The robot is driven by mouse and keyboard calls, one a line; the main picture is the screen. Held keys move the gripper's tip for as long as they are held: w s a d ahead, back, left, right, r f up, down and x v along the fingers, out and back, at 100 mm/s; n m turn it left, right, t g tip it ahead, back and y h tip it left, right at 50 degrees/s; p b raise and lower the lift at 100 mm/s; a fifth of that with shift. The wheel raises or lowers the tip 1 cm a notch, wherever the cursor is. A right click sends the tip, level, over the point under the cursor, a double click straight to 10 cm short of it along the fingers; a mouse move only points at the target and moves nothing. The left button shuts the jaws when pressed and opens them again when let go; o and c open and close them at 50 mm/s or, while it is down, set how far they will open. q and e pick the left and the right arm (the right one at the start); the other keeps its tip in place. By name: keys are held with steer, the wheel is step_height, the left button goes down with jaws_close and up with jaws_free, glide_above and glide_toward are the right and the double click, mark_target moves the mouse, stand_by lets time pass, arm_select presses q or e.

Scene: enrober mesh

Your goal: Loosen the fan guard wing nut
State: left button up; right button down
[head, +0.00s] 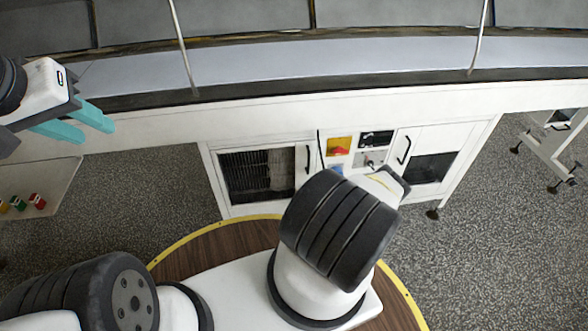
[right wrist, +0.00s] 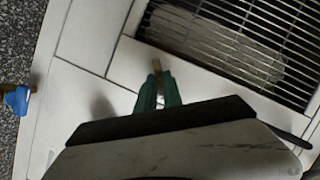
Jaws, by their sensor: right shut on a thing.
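The wing nut (right wrist: 157,68) shows in the right wrist view as a small brownish piece at the corner of the fan guard (right wrist: 235,45), a dark wire grille. My right gripper (right wrist: 158,80) has its green fingertips closed together on the nut. The nut's shape is mostly hidden between the fingers. In the head view the fan guard (head: 257,174) sits in the white cabinet front, and my right arm hides the right gripper and the nut. My left gripper (head: 97,134) is at the upper left, teal fingers apart and empty, away from the cabinet.
A long white conveyor frame (head: 240,115) runs above the cabinet. A red and yellow switch (head: 339,146) and black door handles are right of the guard. A blue part (right wrist: 17,98) sticks out at the left of the wrist view. A tray (head: 45,190) with coloured pieces is at left.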

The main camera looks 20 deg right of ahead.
steer(key=n+h, duration=0.1)
steer(key=n, duration=0.1)
steer(key=n+g+h, duration=0.1)
steer(key=n+h, duration=0.1)
steer(key=n, duration=0.1)
steer(key=n+g+h, duration=0.1)
steer(key=n, duration=0.1)
steer(key=shift+a+r+n, duration=0.2)
steer(key=shift+a+n, duration=0.1)
steer(key=shift+a, duration=0.05)
stand_by(0.4)
steer(key=shift+h, duration=0.3)
steer(key=c, duration=1.5)
jaws_free()
